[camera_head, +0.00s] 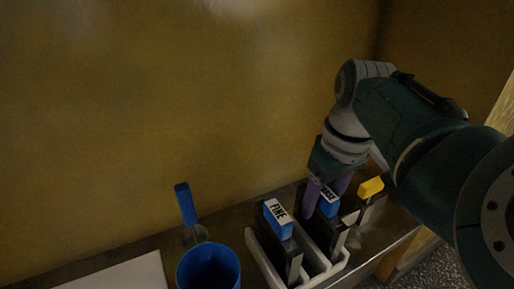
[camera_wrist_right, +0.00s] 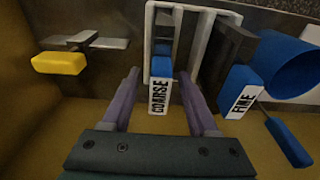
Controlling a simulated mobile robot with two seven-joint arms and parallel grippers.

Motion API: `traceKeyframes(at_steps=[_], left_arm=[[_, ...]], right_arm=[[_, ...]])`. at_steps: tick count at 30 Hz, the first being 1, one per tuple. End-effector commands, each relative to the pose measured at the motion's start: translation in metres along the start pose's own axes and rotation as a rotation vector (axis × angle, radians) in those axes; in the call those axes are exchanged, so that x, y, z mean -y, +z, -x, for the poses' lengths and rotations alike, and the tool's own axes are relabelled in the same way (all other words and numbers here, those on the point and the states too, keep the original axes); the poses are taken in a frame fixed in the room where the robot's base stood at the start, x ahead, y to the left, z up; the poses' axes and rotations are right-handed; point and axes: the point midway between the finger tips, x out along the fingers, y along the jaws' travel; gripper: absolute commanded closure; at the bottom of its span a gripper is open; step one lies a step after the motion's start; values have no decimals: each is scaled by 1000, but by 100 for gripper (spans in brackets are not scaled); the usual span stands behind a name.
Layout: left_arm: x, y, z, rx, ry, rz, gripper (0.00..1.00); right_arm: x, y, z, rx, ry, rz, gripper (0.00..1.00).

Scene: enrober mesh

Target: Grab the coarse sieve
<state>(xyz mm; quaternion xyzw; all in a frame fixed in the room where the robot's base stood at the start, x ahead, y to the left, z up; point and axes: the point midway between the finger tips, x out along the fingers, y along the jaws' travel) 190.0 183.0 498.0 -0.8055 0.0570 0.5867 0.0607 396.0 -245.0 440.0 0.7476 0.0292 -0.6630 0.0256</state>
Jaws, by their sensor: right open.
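The coarse sieve (camera_wrist_right: 160,97) has a blue handle labelled COARSE and a dark frame standing in a white rack (camera_wrist_right: 205,38). In the head view its blue handle (camera_head: 329,204) is partly hidden by my right gripper. My right gripper (camera_head: 325,193) is open, pointing down at the handle. In the right wrist view its purple fingers (camera_wrist_right: 159,80) lie one on each side of the coarse handle, with gaps visible; whether either touches it I cannot tell. The fine sieve (camera_head: 278,220) stands beside it in the same rack (camera_head: 333,266). My left gripper is not in view.
A blue cup (camera_head: 208,268) and a blue-handled tool (camera_head: 186,205) stand left of the rack. A yellow-handled item (camera_head: 371,187) is close on the right of the gripper. A white sheet (camera_head: 125,273) lies at front left. A yellowish wall (camera_head: 160,110) rises behind.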

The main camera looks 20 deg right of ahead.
Motion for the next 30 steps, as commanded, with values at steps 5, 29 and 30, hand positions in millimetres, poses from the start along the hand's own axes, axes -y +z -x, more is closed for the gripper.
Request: traceKeyframes(at_steps=[5,29,30], left_arm=[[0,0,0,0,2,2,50],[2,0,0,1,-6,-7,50],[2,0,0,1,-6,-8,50]], right_arm=[[0,0,1,-1,0,0,40],[0,0,0,0,-1,0,100],[0,0,0,0,-1,0,100]])
